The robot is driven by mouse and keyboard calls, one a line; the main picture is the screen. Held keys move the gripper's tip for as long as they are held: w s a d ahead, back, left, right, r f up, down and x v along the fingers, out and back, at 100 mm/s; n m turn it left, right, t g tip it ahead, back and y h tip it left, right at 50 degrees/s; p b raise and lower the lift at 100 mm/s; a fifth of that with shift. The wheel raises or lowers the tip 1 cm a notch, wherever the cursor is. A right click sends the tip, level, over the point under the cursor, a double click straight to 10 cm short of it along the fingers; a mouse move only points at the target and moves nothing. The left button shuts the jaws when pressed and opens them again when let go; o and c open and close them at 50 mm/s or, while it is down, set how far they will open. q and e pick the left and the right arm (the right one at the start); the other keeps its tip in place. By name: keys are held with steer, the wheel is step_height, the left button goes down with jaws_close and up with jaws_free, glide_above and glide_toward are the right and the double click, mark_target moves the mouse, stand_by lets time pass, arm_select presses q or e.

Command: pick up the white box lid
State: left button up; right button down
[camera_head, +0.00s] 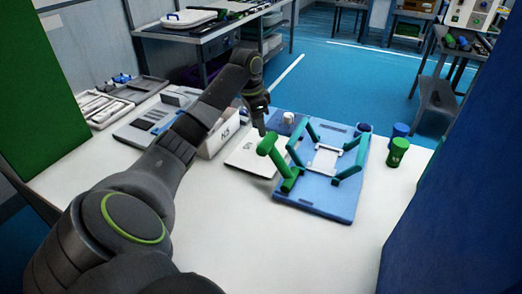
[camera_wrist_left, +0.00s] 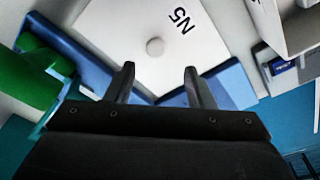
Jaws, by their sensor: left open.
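The white box lid (camera_head: 246,160) lies flat on the white table, just left of the blue board. In the left wrist view the lid (camera_wrist_left: 150,22) shows a round knob and the mark "N5". My left gripper (camera_head: 259,121) hangs just above the lid's far end. In the wrist view its two fingers (camera_wrist_left: 158,84) are spread apart with nothing between them, and the tips point at the lid's corner and stop short of the knob. I cannot tell whether they touch the lid. My right gripper is not in view.
A white box (camera_head: 213,146) marked "N5" stands left of the lid, partly behind my arm. The blue board (camera_head: 318,204) with a green-handled frame is close on the right. Green (camera_head: 397,152) and blue cylinders stand beyond it. The front of the table is clear.

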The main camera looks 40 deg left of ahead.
mark_target(260, 139)
arm_select(q)
steer(key=shift+d+f, duration=0.2)
steer(key=shift+f, duration=1.4)
steer(key=shift+d+f, duration=0.2)
steer(key=shift+f, duration=1.35)
steer(key=c, duration=1.1)
steer(key=shift+o, duration=0.2)
steer(key=shift+w+r, duration=0.1)
